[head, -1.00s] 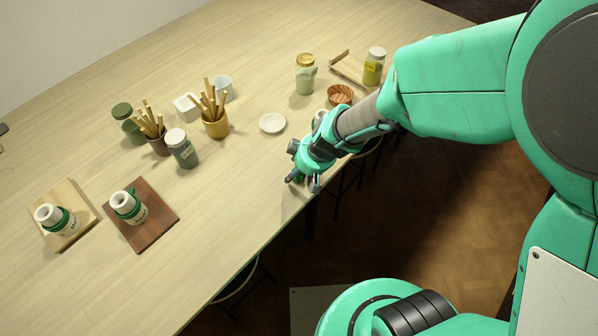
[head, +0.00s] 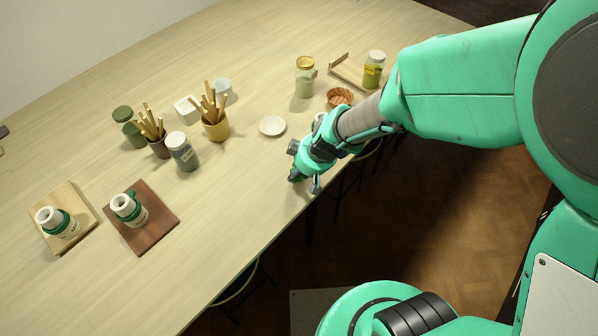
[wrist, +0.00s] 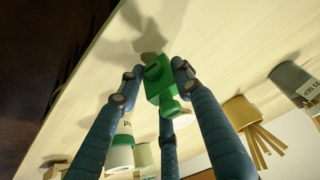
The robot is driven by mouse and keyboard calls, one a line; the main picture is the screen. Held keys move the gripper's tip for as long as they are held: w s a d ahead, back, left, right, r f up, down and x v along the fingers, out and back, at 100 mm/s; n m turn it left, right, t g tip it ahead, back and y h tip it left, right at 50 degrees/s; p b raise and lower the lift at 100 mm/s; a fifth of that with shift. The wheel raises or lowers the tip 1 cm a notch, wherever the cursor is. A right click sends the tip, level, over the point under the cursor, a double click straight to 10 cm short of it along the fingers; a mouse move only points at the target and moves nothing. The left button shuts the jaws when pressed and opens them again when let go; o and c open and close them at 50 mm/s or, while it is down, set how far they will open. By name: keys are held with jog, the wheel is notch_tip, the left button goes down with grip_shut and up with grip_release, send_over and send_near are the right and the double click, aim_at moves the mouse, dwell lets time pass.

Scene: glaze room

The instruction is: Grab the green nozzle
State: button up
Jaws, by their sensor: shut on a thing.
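The green nozzle (wrist: 160,84) sits between the fingers of my gripper (wrist: 158,80) in the wrist view. The fingers are shut on it from its sides. In the head view my gripper (head: 304,184) is low over the table's front edge, and only a little green shows at its fingertips. I cannot tell whether the nozzle still touches the table; a shadow lies beside it in the wrist view.
A white saucer (head: 272,126) lies left of my gripper, with a woven bowl (head: 340,97) behind it. Jars and brush pots, including a yellow pot (head: 215,128), stand farther left. Two bottles stand on a pale board (head: 77,202) and a brown board (head: 160,222). The front-middle tabletop is clear.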

notch_tip(320, 180, up, 2)
jog(key=shift+r+p, duration=0.25)
jog(key=shift+p, duration=0.05)
jog(key=shift+s+d+r, duration=0.1)
jog(key=shift+s, duration=0.2)
jog(key=s+d, duration=0.2)
jog(key=s, duration=0.5)
jog(key=s+d+r, duration=0.1)
jog(key=s+d, duration=0.2)
jog(key=s, duration=0.4)
jog(key=shift+s+d+r, duration=0.15)
jog(key=shift+s, duration=0.1)
